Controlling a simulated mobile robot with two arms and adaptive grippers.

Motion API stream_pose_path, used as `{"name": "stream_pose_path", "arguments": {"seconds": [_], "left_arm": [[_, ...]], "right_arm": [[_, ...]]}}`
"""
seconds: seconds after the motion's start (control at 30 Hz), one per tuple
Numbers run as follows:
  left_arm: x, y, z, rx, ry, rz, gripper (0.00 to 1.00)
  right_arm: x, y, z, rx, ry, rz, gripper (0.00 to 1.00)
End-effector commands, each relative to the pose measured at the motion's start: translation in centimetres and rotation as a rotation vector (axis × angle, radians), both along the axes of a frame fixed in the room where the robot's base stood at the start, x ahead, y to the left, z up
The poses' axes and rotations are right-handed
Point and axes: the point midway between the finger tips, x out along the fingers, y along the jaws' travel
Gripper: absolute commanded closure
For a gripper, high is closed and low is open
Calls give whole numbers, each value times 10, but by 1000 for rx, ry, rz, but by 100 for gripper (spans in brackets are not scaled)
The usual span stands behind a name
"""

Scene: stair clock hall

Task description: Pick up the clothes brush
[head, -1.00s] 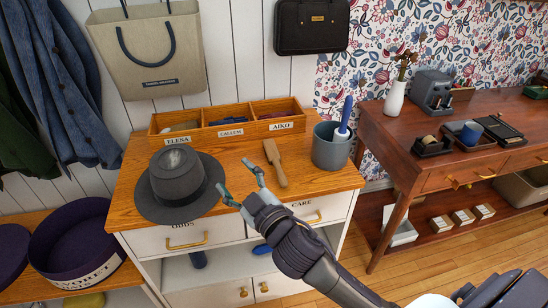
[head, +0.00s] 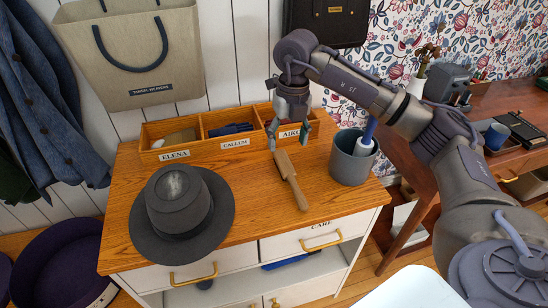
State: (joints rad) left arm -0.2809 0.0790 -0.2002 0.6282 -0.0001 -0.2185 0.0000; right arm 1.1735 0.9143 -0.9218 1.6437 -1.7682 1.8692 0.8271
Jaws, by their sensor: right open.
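The clothes brush (head: 291,182), a light wooden brush with a narrow handle, lies on the wooden top of the white cabinet (head: 130,200). Its wider end points toward the back and its handle toward the front edge. My right gripper (head: 288,145) points down just above and behind the wide end, its fingers apart with nothing between them. I cannot tell how far above the top the fingertips are. My left gripper is not in view.
A grey felt hat (head: 180,200) stands left of the brush. A grey pot (head: 350,165) holding a blue-handled roller (head: 367,135) stands close on the right. A labelled three-part wooden organizer (head: 165,157) stands behind. The top's front edge is clear.

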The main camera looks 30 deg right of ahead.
Motion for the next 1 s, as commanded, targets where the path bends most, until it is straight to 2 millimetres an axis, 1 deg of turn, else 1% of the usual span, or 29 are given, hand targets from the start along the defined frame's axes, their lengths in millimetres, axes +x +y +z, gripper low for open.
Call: {"name": "stream_pose_path", "arguments": {"seconds": [0.03, 0.1, 0.17, 0.27, 0.3, 0.4, 0.5, 0.57, 0.67, 0.73, 0.8, 0.87, 1.0], "left_arm": [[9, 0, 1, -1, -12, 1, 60], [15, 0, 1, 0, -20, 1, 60], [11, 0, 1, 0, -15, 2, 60], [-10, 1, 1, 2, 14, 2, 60], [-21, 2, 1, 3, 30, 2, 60], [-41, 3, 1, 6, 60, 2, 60], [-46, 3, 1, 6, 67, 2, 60], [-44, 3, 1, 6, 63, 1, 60], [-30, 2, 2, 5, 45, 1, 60], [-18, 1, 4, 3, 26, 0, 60], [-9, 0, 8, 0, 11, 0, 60], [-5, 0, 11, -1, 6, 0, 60], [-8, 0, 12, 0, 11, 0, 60]], "right_arm": [[-1, -9, 2, -27, 8, -17, 31], [-3, -14, -2, -45, 17, -26, 31], [-3, -14, -10, -46, 19, -27, 31], [-4, -13, -30, -44, 19, -26, 31], [-4, -13, -38, -44, 20, -26, 31], [-4, -12, -58, -43, 18, -24, 31], [-4, -12, -71, -42, 17, -23, 31], [-3, -12, -77, -41, 16, -22, 31], [-3, -11, -82, -41, 15, -21, 31], [-4, -11, -88, -42, 17, -21, 31], [-5, -10, -97, -41, 18, -21, 31], [-5, -9, -107, -40, 19, -22, 31], [-5, -8, -126, -41, 17, -22, 31]]}}
